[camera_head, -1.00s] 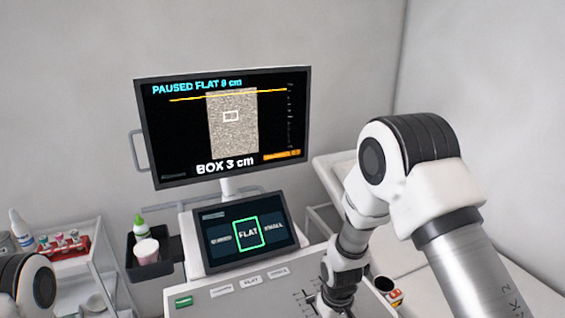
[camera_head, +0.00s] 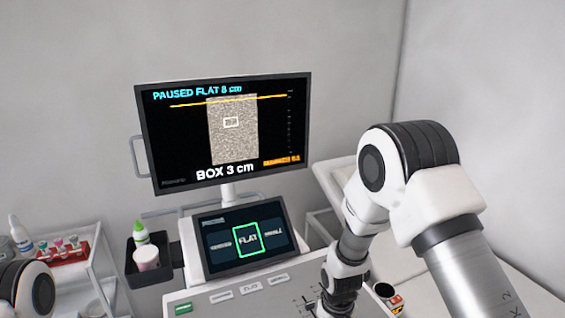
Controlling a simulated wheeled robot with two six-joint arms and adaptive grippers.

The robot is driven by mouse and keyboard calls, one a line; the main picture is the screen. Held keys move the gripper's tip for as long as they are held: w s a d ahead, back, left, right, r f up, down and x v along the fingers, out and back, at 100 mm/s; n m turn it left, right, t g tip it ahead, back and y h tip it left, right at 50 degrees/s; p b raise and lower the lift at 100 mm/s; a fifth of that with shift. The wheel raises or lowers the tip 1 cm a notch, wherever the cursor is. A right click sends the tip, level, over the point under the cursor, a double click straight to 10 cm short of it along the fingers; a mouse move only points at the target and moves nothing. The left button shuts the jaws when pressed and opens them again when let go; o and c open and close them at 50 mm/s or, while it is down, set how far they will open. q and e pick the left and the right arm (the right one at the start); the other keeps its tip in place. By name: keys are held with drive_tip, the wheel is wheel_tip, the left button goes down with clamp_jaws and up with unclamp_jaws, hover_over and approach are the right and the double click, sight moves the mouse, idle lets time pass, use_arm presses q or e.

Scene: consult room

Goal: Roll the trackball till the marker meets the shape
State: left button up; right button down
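The monitor (camera_head: 225,140) shows a grey speckled image strip (camera_head: 233,145) on black. A small white box marker (camera_head: 231,122) sits in the strip's upper middle. The text reads "PAUSED FLAT 8 cm" above and "BOX 3 cm" below, and a yellow line crosses the strip's top. The touch panel (camera_head: 245,238) below has "FLAT" framed in green. The console (camera_head: 225,300) shows at the bottom, but I cannot make out the trackball. My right arm reaches down over the console's right side; its gripper is below the picture. My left arm shows only at the lower left edge, its gripper out of view.
A dark side bin (camera_head: 136,271) holds a green-capped bottle (camera_head: 141,232) and a white cup (camera_head: 147,257). A red rack of tubes (camera_head: 64,251) stands on the trolley at left.

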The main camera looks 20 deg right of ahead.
drive_tip(key=shift+f+b, duration=0.6)
drive_tip(key=shift+f, duration=0.5)
idle(0.6)
drive_tip(key=shift+s+d, duration=0.1)
drive_tip(key=shift+s, duration=0.7)
drive_tip(key=shift+r+p, duration=0.15)
drive_tip(key=shift+p, duration=0.15)
drive_tip(key=shift+r+p, duration=2.15)
drive_tip(key=shift+r, duration=0.3)
